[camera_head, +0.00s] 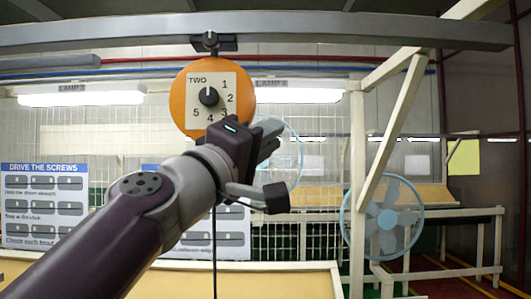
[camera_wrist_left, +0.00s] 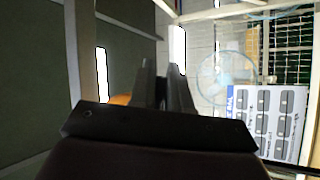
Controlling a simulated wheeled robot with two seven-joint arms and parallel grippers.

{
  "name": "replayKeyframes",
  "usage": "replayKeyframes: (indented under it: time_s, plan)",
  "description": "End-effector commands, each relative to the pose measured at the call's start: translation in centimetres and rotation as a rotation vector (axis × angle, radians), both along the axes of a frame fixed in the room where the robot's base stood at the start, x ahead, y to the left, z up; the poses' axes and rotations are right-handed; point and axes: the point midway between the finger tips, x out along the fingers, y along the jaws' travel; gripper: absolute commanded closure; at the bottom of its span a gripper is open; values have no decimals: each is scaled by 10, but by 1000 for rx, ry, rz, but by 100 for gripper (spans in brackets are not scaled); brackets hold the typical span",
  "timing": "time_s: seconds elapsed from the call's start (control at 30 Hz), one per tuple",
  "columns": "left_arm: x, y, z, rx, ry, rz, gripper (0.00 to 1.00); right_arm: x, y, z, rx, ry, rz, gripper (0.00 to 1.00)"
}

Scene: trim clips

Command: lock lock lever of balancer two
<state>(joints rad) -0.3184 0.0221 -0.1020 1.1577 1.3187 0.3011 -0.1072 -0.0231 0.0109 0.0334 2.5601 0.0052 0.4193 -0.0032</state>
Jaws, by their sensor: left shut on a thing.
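Balancer two (camera_head: 178,100) is a round orange body hanging from the overhead rail, with a cream dial plate marked TWO and numbers around a black knob (camera_head: 209,96). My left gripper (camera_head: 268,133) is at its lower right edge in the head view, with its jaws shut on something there. The lock lever is hidden behind or between the fingers, and its position cannot be told. In the left wrist view the two fingers (camera_wrist_left: 163,82) point away from me, and a bit of the orange body (camera_wrist_left: 121,99) shows beside them. My right gripper is not in view.
A grey rail (camera_head: 350,30) runs across the top. A cable (camera_head: 214,255) hangs below my arm. A blue fan (camera_head: 385,218) stands at right, by a pale wooden frame (camera_head: 357,180). A DRIVE THE SCREWS board (camera_head: 45,210) is at left. A tan bench (camera_head: 270,285) lies below.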

Motion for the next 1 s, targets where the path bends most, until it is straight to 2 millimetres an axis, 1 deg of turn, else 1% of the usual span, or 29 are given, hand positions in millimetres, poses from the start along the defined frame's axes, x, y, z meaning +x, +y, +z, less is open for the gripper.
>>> replayKeyframes:
  time_s: [0.1, 0.13, 0.2, 0.47, 0.57, 0.67, 0.8, 0.9, 1.0]
  plan:
    - [1, 0, -1, 2, 3, 0, 100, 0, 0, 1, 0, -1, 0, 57]
    - [1, 0, -1, 2, 3, 0, 80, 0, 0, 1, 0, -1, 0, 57]
    - [1, 0, -1, 2, 3, 0, 62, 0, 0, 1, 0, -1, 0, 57]
    - [0, 0, -1, 2, 1, 0, 62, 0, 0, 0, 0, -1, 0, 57]
    - [-6, 5, -7, 1, 0, 2, 62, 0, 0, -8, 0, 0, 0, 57]
    - [-22, 17, -19, 3, -2, 3, 62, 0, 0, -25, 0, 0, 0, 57]
    - [-51, 39, -36, 2, -1, 5, 62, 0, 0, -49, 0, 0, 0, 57]
    - [-70, 53, -44, 2, -1, 5, 62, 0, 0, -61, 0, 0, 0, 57]
    - [-83, 63, -49, 2, 1, 5, 62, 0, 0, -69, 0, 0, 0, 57]
